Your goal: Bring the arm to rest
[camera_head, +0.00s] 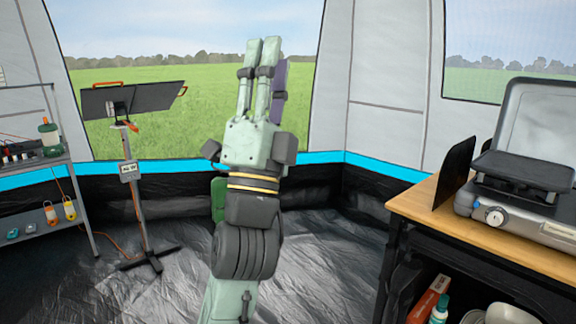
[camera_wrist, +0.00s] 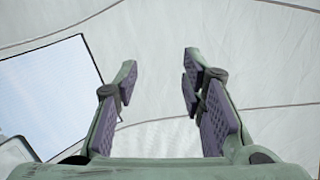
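My gripper (camera_head: 262,62) points upward in the middle of the head view, in front of the tent's window opening. My arm rises from the bottom of the head view and touches nothing that I can see.
A wooden-topped counter (camera_head: 425,205) with a camping stove (camera_head: 520,165) stands at the right, with items stored below. A solar panel stand (camera_head: 135,190) and a metal shelf (camera_head: 75,195) are at the left.

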